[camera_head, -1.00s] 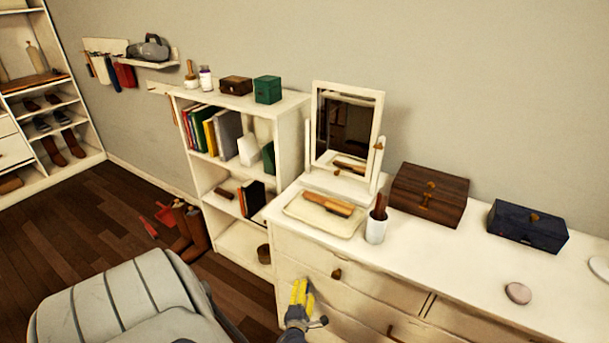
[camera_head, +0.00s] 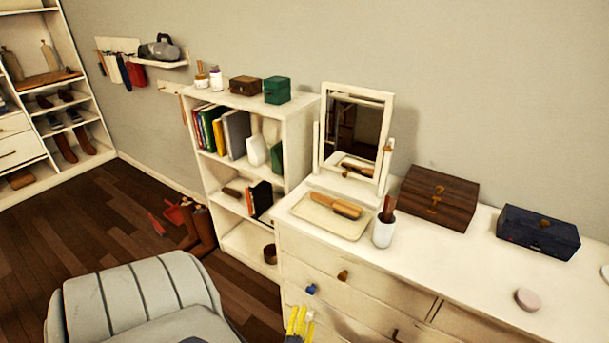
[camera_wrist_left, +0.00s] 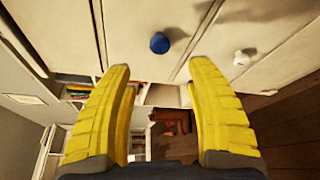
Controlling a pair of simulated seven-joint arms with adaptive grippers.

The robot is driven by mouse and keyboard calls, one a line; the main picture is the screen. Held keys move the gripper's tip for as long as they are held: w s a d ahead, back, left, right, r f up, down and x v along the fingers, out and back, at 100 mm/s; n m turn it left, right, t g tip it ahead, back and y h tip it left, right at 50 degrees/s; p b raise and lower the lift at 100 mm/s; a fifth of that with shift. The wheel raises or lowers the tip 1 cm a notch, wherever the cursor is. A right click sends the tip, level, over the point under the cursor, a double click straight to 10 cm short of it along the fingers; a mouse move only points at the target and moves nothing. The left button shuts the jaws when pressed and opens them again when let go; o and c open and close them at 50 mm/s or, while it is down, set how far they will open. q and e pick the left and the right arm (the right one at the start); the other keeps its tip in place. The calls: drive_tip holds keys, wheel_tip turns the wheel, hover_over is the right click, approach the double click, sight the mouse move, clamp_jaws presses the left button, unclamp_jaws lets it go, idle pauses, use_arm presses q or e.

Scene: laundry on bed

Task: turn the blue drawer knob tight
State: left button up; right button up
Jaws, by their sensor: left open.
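The blue knob (camera_head: 311,289) sits on the front of the white dresser (camera_head: 480,255), low at its left end. My left gripper (camera_head: 300,318), with yellow fingers, is just below the knob at the bottom edge of the head view. In the left wrist view the blue knob (camera_wrist_left: 159,42) shows past the open fingertips (camera_wrist_left: 159,68), centred between them in the picture and apart from both. The fingers are empty. My right gripper is not in view.
A brown wooden knob (camera_head: 342,276) is on the drawer front to the right. A pale knob (camera_wrist_left: 241,57) shows in the left wrist view. A grey padded chair (camera_head: 140,295) stands left of the dresser, with a white bookshelf (camera_head: 245,240) behind.

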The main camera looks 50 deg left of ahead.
sight(309, 290)
use_arm(q)
drive_tip(key=shift+s, duration=0.1)
drive_tip(key=s+a+r+m+t+h, duration=0.3)
drive_tip(key=s+a+r+m+h, duration=0.3)
drive_tip(key=m, duration=0.7)
drive_tip(key=w+f+m, duration=0.2)
drive_tip(key=w+m, duration=0.1)
drive_tip(key=w, duration=0.2)
drive_tip(key=w+a+f+m+g+h, duration=0.1)
drive_tip(key=w+f+m, duration=0.2)
drive_tip(key=w, duration=0.2)
drive_tip(key=w+f+m+g+h, duration=0.1)
drive_tip(key=w+f+m, duration=0.1)
drive_tip(key=w+m, duration=0.2)
drive_tip(key=shift+x, duration=0.8)
drive_tip(key=shift+a+r, duration=0.1)
drive_tip(key=shift+c, duration=0.2)
clamp_jaws()
